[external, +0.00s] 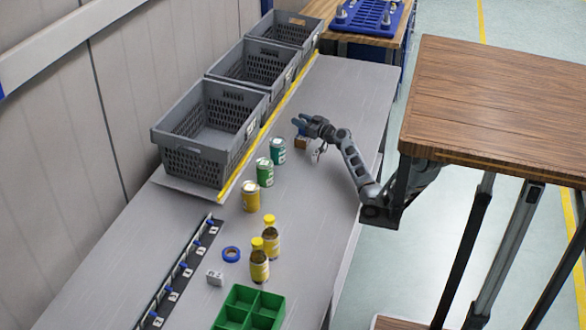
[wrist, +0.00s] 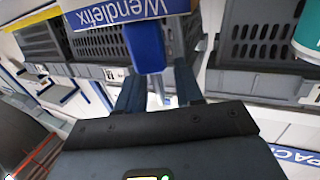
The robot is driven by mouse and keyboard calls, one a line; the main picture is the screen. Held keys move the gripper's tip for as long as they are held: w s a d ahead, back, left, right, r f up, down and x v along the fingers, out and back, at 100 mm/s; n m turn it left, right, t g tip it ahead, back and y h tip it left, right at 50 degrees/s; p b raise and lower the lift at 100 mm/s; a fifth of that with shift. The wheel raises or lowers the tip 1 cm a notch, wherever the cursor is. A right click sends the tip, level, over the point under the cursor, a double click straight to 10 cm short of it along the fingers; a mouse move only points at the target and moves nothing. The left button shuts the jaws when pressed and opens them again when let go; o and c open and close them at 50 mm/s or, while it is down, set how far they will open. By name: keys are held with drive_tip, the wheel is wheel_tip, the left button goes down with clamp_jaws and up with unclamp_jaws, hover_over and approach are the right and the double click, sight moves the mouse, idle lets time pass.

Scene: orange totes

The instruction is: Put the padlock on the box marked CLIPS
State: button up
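My gripper (external: 305,126) is low over the far right part of the table, with blue at its tip, beside a small brown box (external: 301,143). In the wrist view a blue piece (wrist: 146,45) shows at the finger ends, against a box face lettered Wendlefix (wrist: 118,14). A small pale thing (external: 317,153) lies under the gripper, too small to name. I cannot make out the padlock for certain, nor read CLIPS anywhere.
Grey crates (external: 207,130) line the wall behind a yellow edge strip. Several cans (external: 264,172) and two yellow-capped bottles (external: 260,262) stand nearer. A blue tape ring (external: 231,254), a small grey block (external: 215,278) and a green divided tray (external: 250,307) are in front. The table's right side is mostly clear.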

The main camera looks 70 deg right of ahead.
drive_tip(key=b+v, duration=0.1)
drive_tip(key=v, duration=0.9)
drive_tip(key=shift+a, duration=0.1)
drive_tip(key=w+a, duration=0.4)
drive_tip(key=a, duration=1)
drive_tip(key=s+a+r+t+y+p, duration=0.1)
drive_tip(key=s+a+r+t, duration=0.3)
drive_tip(key=a, duration=0.6)
drive_tip(key=s+a+r+g+y, duration=0.1)
drive_tip(key=s+a, duration=0.4)
drive_tip(key=a, duration=0.6)
drive_tip(key=s+a+f+n+g+y, duration=0.2)
drive_tip(key=s+a+f, duration=0.2)
drive_tip(key=s, duration=0.8)
drive_tip(key=s+a+f+n+g+y+b, duration=0.1)
drive_tip(key=s+a+f, duration=0.3)
drive_tip(key=s, duration=0.8)
drive_tip(key=shift+a+f+n+g+y, duration=0.4)
drive_tip(key=shift+a+n+g+y, duration=0.4)
drive_tip(key=shift+a, duration=0.35)
